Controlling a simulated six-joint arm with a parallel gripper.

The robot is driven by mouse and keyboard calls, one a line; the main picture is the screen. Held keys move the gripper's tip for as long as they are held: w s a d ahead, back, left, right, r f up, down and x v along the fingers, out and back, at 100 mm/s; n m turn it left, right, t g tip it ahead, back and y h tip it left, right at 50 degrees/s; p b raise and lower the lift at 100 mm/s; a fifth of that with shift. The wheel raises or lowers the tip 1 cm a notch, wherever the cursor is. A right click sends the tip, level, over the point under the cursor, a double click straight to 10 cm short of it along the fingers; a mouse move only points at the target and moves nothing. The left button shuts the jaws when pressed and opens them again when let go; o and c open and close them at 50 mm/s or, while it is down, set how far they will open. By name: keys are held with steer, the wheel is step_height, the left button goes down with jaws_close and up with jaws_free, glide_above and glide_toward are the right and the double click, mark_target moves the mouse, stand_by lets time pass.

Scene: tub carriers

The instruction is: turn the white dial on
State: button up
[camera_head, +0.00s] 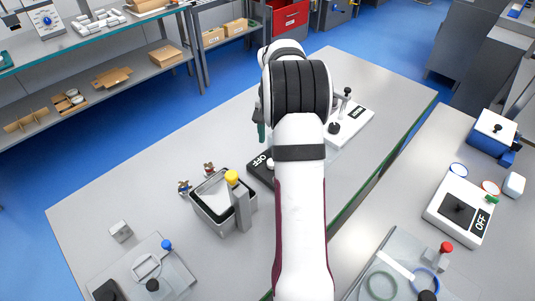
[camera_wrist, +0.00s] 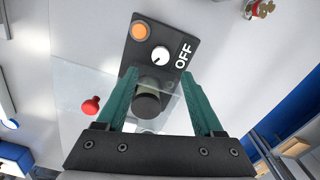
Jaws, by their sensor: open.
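The white dial (camera_wrist: 161,54) sits on a black panel (camera_wrist: 143,32) in the wrist view, with an orange button (camera_wrist: 139,31) beside it. The panel's white lettering reads OFF. A small dark mark shows on the dial's face. My gripper (camera_wrist: 158,76) is open, its two green fingers pointing toward the panel. The dial appears just beyond the fingertips, apart from them. A dark round knob (camera_wrist: 149,100) shows between the fingers, by a clear plate. In the head view the black panel (camera_head: 260,171) is partly hidden by my arm, and one green finger shows.
A grey bin (camera_head: 212,215) with a yellow-topped post (camera_head: 232,177) stands left of my arm. A white panel (camera_head: 352,122) with a black lever stands behind to the right. A red knob (camera_wrist: 91,105) is left of my fingers. The table's far left is fairly clear.

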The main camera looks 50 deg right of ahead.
step_height(320, 180, down, 8)
jaws_close()
stand_by(0.5)
